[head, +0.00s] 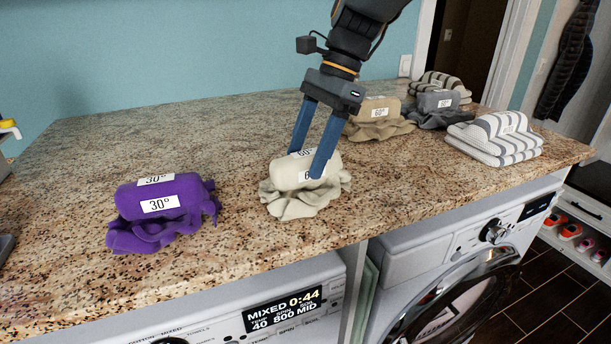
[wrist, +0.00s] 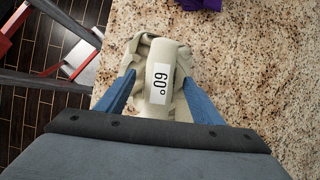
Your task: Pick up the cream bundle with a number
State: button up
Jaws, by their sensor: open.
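The cream bundle (head: 290,174) lies on the granite counter near its front edge, a rolled cloth on crumpled folds with white labels reading 60°. It also shows in the wrist view (wrist: 157,62), with its 60° label facing the camera. My gripper (head: 307,164) reaches down over it from above, with its blue fingers apart. One finger is at the far side of the roll and the other in front of its right end, partly covering a label. In the wrist view the fingers (wrist: 158,88) stand on either side of the roll. I cannot tell whether they touch it.
A purple bundle (head: 160,205) marked 30° lies to the left. A tan bundle (head: 378,116) marked 60°, a grey bundle (head: 438,103) and folded striped towels (head: 495,142) lie to the right. The counter (head: 90,150) is clear at the back left. Washing machines stand below its front edge.

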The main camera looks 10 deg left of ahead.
jog(key=shift+s+a+f, duration=0.15)
jog(key=shift+s+f, duration=0.05)
jog(key=shift+f, duration=0.45)
jog(key=shift+f, duration=0.1)
jog(key=shift+p, duration=0.3)
jog(key=shift+c, duration=0.4)
grip_shut()
